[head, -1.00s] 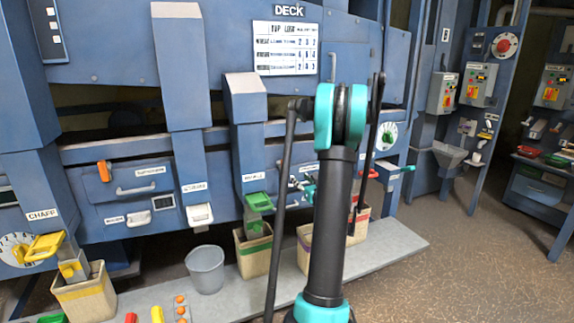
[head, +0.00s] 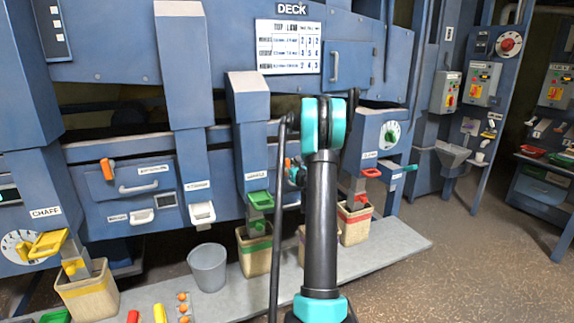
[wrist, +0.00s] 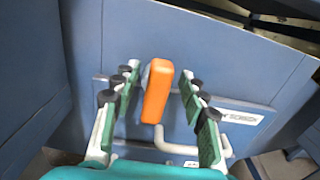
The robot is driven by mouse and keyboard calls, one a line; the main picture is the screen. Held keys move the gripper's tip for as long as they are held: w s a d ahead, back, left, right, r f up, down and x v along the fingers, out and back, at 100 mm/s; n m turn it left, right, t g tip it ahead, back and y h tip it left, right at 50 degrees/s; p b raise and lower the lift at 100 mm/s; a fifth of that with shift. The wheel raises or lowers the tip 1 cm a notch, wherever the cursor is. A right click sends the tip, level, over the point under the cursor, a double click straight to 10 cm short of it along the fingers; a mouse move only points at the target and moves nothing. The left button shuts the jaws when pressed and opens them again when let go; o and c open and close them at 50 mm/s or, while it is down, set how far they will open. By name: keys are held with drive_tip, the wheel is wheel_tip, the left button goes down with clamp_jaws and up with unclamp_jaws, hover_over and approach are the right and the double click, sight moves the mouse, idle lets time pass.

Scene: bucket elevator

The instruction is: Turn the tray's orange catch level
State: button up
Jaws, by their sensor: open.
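An orange catch (wrist: 157,92) stands close to upright, slightly tilted, on a blue tray front (wrist: 255,112) in the wrist view. My gripper (wrist: 161,72) is open, with one finger on each side of the catch and a gap on both sides. I cannot tell how far the fingertips are from the panel. A pale handle (wrist: 180,148) is below the catch. In the head view my gripper (head: 295,176) shows partly behind my arm, with an orange bit (head: 288,163) beside it; most of that tray is hidden.
Another blue drawer (head: 142,174) at the left has its own orange catch (head: 107,168), close to upright. A green chute (head: 260,200) and a red chute (head: 371,173) stick out over bins. A grey bucket (head: 207,267) stands on the low ledge (head: 340,262).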

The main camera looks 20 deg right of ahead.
drive_tip(key=shift+w, duration=0.5)
clamp_jaws()
